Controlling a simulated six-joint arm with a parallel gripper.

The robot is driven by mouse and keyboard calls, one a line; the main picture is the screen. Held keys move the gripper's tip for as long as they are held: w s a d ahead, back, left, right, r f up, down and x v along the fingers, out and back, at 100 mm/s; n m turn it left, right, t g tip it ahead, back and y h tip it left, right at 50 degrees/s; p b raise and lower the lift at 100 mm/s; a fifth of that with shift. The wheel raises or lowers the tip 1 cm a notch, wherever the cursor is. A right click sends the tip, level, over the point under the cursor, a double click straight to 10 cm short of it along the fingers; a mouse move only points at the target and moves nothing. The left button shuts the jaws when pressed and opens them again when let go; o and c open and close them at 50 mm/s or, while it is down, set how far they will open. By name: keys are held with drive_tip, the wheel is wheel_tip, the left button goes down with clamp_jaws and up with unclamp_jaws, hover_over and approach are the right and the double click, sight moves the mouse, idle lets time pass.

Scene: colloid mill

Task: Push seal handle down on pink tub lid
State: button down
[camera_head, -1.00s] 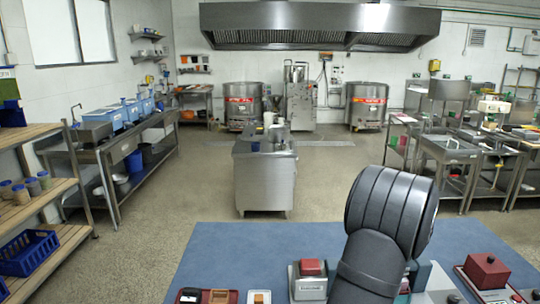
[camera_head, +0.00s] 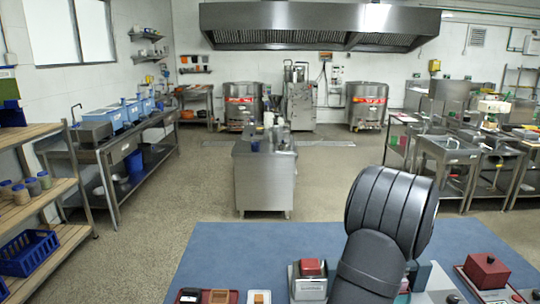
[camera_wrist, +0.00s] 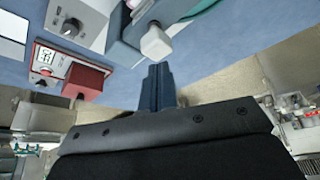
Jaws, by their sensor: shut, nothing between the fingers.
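In the wrist view my gripper (camera_wrist: 158,70) is shut and empty, its dark fingers together. Just beyond the fingertips is a white rounded block (camera_wrist: 156,43) on the end of a grey part; I cannot tell whether it is the seal handle. A small gap seems to separate it from the fingertips. A curved green strip (camera_wrist: 197,9) is cut off at the top edge. I cannot make out a pink tub lid for certain in either view. In the head view my dark arm hides part of the blue bench, and my gripper is not visible there.
The blue bench top (camera_head: 250,250) is clear toward its far edge. A red-topped device (camera_head: 312,268) stands left of my arm, and a dark red box (camera_head: 486,270) stands at right. In the wrist view a red box (camera_wrist: 86,80) lies left of the fingers.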

drive_tip(key=shift+f, duration=1.35)
idle(1.2)
drive_tip(key=shift+r, duration=0.1)
drive_tip(key=shift+r, duration=3.75)
drive_tip(key=shift+r, duration=0.95)
idle(0.6)
